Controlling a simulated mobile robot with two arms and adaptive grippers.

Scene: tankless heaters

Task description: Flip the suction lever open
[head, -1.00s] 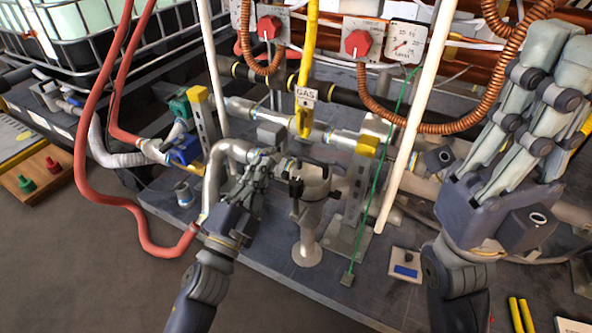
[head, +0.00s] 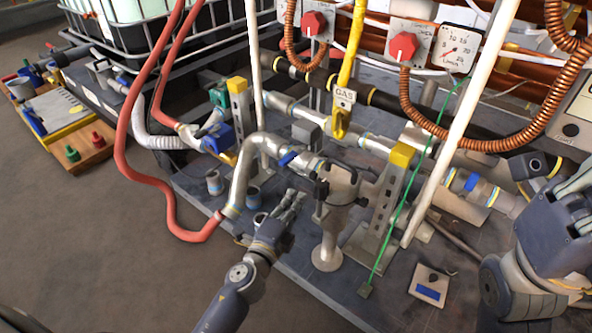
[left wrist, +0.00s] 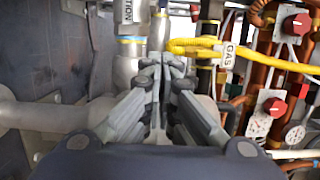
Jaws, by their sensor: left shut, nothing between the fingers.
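A bent silver pipe (head: 240,180) runs to a grey pump-like fitting (head: 338,185). A small blue handle (head: 289,158) sits on this pipe near the fitting; I cannot tell for sure that it is the suction lever. My left gripper (head: 296,200) is shut and empty, below the blue handle and left of the fitting, apart from the handle. It also shows in the left wrist view (left wrist: 163,62). My right gripper (head: 570,205) is cut off by the right edge.
A yellow pipe with a GAS tag (head: 343,97) hangs behind the fitting. A yellow-topped post (head: 385,195) and a white pole (head: 462,120) stand to its right. A red hose (head: 168,190) loops at left. The floor (head: 100,240) at lower left is clear.

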